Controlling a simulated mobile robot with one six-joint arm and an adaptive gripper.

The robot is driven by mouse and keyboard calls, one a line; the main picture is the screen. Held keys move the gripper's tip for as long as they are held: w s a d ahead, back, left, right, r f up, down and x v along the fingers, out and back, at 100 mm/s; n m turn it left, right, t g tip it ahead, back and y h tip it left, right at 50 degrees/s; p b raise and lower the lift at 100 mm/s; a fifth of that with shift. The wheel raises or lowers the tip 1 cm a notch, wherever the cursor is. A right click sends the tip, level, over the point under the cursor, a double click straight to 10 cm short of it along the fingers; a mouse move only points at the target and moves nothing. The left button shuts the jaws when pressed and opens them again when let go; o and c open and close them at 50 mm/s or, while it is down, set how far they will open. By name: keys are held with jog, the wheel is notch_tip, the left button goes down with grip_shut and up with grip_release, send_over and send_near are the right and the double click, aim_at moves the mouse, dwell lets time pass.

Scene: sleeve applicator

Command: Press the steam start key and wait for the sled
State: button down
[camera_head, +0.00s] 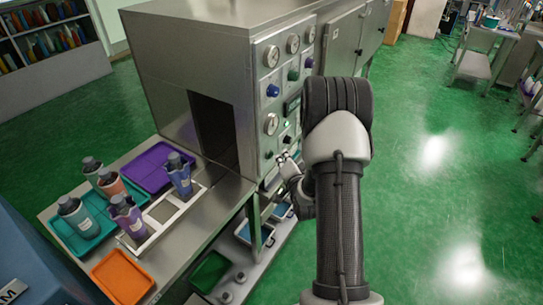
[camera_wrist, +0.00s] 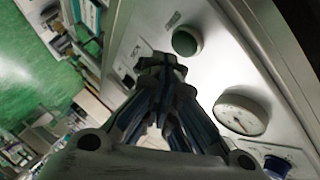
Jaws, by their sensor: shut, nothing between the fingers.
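The steel sleeve applicator (camera_head: 225,45) has a control panel (camera_head: 283,85) on its right face. The panel carries gauges, blue and green knobs and a small lit green spot (camera_head: 287,139). No label is readable, so I cannot tell which control is the steam start key. My gripper (camera_head: 283,157) is shut and empty at the lower panel. In the wrist view its fingertips (camera_wrist: 166,66) are close to a round green button (camera_wrist: 186,41); contact cannot be told.
A teal tray (camera_head: 72,243) with several bottles, a purple tray (camera_head: 147,170) and an orange tray (camera_head: 122,276) lie on the steel bench. A gauge (camera_wrist: 240,113) and blue knob (camera_wrist: 277,166) sit beside the gripper. Green floor right of my arm is open.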

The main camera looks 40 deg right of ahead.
jog(key=shift+w+a+b, duration=0.15)
jog(key=shift+w+b, duration=0.2)
jog(key=shift+w, duration=0.05)
